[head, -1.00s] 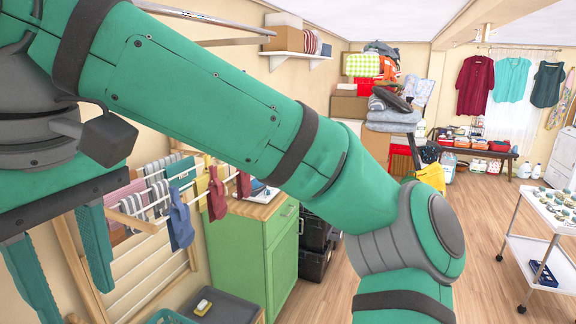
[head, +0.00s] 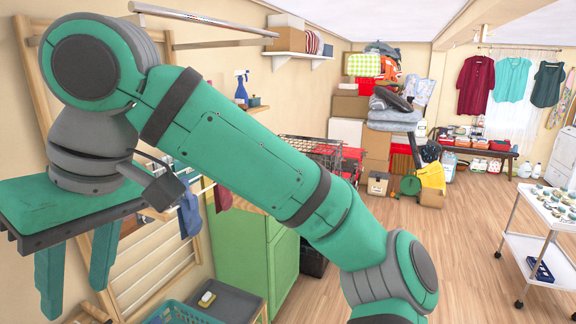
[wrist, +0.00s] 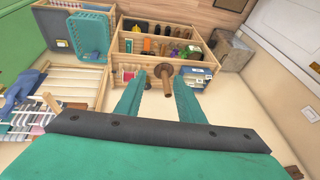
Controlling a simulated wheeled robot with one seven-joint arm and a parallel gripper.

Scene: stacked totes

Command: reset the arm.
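My gripper (head: 74,300) hangs at the left of the head view, fingers pointing down. It also shows in the wrist view (wrist: 159,80), where its two green fingers stand apart. Nothing is held between them. A brown wooden peg-like thing (wrist: 163,73) shows between the fingertips in the wrist view; its distance from them is hard to tell. My green arm is bent and crosses the head view from upper left to lower centre, hiding part of the room behind it.
A drying rack (wrist: 38,130) with clothes stands close to my gripper. A green cabinet (head: 240,250), a grey tray (head: 232,305) and a teal basket (head: 180,313) are near. A wooden shelf unit (wrist: 205,62) holds small items. A white trolley (head: 522,250) stands right; the wooden floor between is clear.

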